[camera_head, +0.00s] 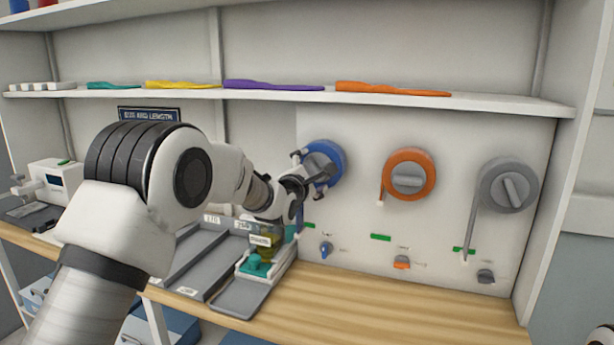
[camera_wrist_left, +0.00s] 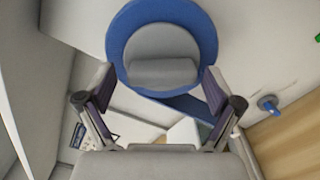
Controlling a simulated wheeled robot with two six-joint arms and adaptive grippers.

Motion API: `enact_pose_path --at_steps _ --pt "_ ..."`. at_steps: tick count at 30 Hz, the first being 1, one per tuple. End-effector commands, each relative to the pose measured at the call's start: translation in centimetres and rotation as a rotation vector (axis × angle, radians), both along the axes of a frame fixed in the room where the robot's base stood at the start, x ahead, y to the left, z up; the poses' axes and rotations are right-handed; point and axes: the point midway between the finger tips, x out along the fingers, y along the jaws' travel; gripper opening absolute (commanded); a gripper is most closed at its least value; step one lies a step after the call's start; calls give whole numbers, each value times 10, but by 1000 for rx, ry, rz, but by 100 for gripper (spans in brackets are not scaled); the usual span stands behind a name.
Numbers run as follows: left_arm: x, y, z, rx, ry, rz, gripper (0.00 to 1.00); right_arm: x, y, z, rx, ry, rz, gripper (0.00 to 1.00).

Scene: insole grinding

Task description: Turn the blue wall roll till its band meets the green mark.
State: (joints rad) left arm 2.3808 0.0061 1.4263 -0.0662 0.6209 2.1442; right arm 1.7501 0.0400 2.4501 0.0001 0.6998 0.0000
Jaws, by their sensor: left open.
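The blue wall roll (camera_head: 338,160) hangs on the pale back panel and has a grey grip at its centre. In the left wrist view the roll (camera_wrist_left: 207,42) is straight ahead, with its grey bar-shaped knob (camera_wrist_left: 162,72) between the fingers. My left gripper (camera_head: 308,174) is open in front of the roll; its fingers (camera_wrist_left: 157,82) stand apart on both sides of the knob, and I cannot tell if they touch it. The blue band (camera_wrist_left: 190,106) leaves the roll's lower side. A green mark (camera_head: 307,227) shows below the roll, partly behind my arm.
An orange roll (camera_head: 421,165) and a grey roll (camera_head: 527,187) hang to the right, with green marks (camera_head: 380,237) and small knobs (camera_head: 401,262) below. A shelf (camera_head: 500,104) with coloured insoles runs above. Grey trays (camera_head: 185,273) lie below my arm; the wooden bench (camera_head: 370,310) is clear at right.

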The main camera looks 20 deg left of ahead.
Motion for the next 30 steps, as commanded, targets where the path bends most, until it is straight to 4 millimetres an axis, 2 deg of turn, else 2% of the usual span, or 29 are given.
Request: enact_pose_path --at_steps 13,18,24,28,30 --pt "-98 3 1 0 -3 -1 92 0 0 0 0 0 0 40" --pt "-112 3 1 0 -4 0 92 0 0 0 0 0 0 40" --pt "-112 3 1 0 -4 0 92 0 0 0 0 0 0 40" --pt "-112 3 1 51 -7 0 46 0 0 0 0 0 0 40" --pt "-112 3 3 165 -20 2 42 0 0 0 0 0 0 40"
